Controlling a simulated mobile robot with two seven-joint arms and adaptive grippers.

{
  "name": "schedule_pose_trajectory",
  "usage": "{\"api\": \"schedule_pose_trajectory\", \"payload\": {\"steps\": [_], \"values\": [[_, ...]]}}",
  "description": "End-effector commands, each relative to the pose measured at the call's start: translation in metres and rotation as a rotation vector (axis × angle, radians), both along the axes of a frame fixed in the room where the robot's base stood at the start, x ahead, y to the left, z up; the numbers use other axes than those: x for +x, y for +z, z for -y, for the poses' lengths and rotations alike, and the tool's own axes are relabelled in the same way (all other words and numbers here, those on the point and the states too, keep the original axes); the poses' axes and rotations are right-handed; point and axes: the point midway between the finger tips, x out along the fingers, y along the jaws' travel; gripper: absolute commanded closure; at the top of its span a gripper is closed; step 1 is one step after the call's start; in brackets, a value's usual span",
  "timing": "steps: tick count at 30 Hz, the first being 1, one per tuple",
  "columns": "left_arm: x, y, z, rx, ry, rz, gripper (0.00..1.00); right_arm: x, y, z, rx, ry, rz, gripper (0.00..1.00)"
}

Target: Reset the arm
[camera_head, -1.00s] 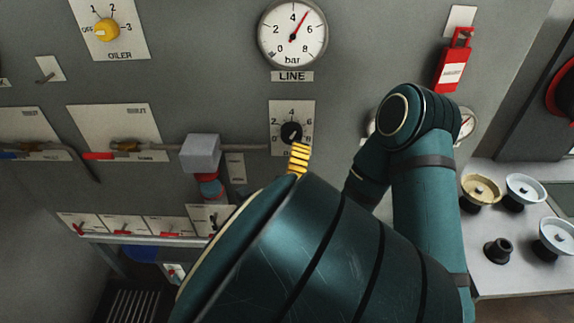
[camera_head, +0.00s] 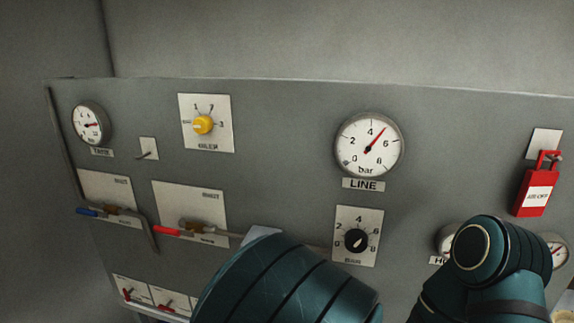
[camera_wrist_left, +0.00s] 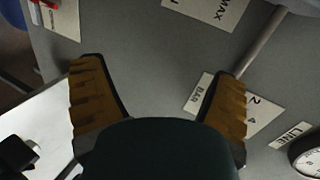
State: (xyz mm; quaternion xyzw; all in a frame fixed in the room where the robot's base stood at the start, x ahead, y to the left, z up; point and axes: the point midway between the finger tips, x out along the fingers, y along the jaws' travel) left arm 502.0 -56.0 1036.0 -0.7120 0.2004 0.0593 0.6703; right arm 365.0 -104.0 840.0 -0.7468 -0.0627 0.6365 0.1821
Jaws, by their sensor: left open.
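My left gripper (camera_wrist_left: 157,80) shows in the left wrist view with its two ridged orange-brown fingers spread wide. Nothing is between them but grey panel behind. A white "BAR" scale plate (camera_wrist_left: 252,112) lies behind the right finger, partly hidden by it. In the head view, teal links of my own body (camera_head: 290,285) fill the bottom middle and lower right, in front of the grey panel (camera_head: 285,130). No gripper fingers show there, and my right gripper is in neither view.
The panel carries a LINE gauge (camera_head: 369,145), a black knob (camera_head: 356,240), a yellow knob (camera_head: 203,124), a red lockout tag (camera_head: 537,187), and blue-handled (camera_head: 90,212) and red-handled (camera_head: 168,231) levers. A grey pipe (camera_wrist_left: 263,40) crosses the wrist view. The upper wall is clear.

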Motion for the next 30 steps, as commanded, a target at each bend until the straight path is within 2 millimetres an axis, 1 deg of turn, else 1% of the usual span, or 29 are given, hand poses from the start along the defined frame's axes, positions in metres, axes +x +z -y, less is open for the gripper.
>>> {"api": "schedule_pose_trajectory", "payload": {"steps": [1, 3, 6, 9, 12, 15, 18, 21, 24, 27, 30], "values": [[0.000, -0.025, -0.018, -0.060, 0.056, -0.089, 0.12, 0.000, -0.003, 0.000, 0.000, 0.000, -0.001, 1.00], [-0.003, -0.054, -0.037, -0.154, 0.132, -0.208, 0.12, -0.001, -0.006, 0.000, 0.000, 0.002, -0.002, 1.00], [-0.013, -0.092, -0.062, -0.290, 0.252, -0.370, 0.12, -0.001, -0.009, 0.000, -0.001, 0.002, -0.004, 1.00], [-0.028, -0.125, -0.085, -0.428, 0.385, -0.522, 0.12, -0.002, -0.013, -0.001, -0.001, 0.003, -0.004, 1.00], [-0.045, -0.154, -0.104, -0.568, 0.528, -0.664, 0.12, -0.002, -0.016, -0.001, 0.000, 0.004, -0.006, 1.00], [-0.065, -0.178, -0.120, -0.706, 0.678, -0.795, 0.12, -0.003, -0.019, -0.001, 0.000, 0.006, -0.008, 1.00], [-0.085, -0.197, -0.133, -0.842, 0.836, -0.914, 0.12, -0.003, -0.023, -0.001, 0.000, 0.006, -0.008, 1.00], [-0.104, -0.211, -0.144, -0.973, 0.993, -1.020, 0.12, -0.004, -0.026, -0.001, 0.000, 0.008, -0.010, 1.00], [-0.121, -0.220, -0.151, -1.082, 1.133, -1.105, 0.12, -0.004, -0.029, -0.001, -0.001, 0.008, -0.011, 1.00], [-0.132, -0.225, -0.155, -1.163, 1.239, -1.163, 0.12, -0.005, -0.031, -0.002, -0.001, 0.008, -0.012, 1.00], [-0.139, -0.227, -0.157, -1.211, 1.306, -1.197, 0.12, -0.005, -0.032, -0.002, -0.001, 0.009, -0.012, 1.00]]}}
